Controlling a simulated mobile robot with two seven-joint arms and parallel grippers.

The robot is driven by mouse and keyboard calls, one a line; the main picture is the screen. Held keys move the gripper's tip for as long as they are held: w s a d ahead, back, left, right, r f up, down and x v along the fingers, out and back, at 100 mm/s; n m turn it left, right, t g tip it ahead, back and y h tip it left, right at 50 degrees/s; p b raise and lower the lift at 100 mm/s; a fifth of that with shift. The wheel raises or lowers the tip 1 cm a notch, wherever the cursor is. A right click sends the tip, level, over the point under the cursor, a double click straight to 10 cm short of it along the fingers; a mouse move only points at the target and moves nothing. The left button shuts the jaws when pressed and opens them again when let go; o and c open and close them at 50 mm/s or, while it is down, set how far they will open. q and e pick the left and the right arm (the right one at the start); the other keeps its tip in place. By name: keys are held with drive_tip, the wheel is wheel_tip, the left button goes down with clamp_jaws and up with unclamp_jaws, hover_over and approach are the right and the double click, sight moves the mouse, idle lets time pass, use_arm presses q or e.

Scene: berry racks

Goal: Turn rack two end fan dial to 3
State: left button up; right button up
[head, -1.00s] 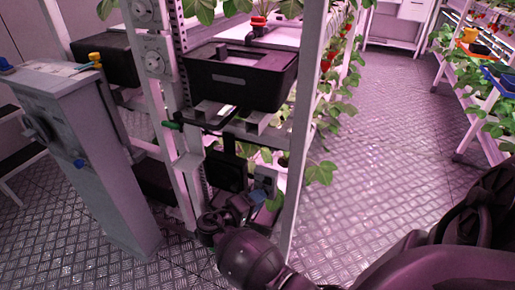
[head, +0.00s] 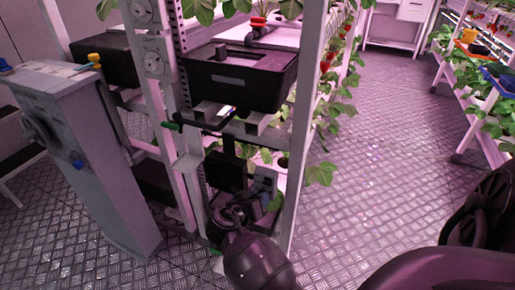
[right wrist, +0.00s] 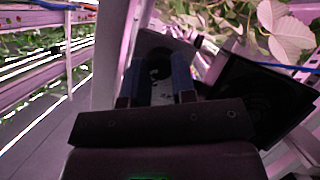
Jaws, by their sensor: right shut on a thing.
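A small grey dial box (head: 265,182) is mounted low on the rack's end, beside a black square panel (head: 226,172). My right gripper (head: 236,212) is at this box, low by the white post, and its wrist partly covers it. In the right wrist view, the blue-padded fingers of my right gripper (right wrist: 159,80) stand on either side of a dark round dial knob (right wrist: 160,66) and are shut on it. Pale markings show on the plate below the knob, but the setting cannot be read. My left gripper is not in view.
A black tub (head: 240,80) sits on the rack above my gripper. A white post (head: 297,150) stands close on the right. A grey pedestal (head: 90,150) is at the left. The aisle floor (head: 375,160) to the right is clear.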

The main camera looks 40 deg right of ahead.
drive_tip(key=shift+m+t, duration=0.4)
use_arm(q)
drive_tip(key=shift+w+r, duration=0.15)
use_arm(e)
drive_tip(key=o, duration=0.9)
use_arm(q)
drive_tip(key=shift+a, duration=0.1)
use_arm(e)
drive_tip(key=shift+r, duration=0.1)
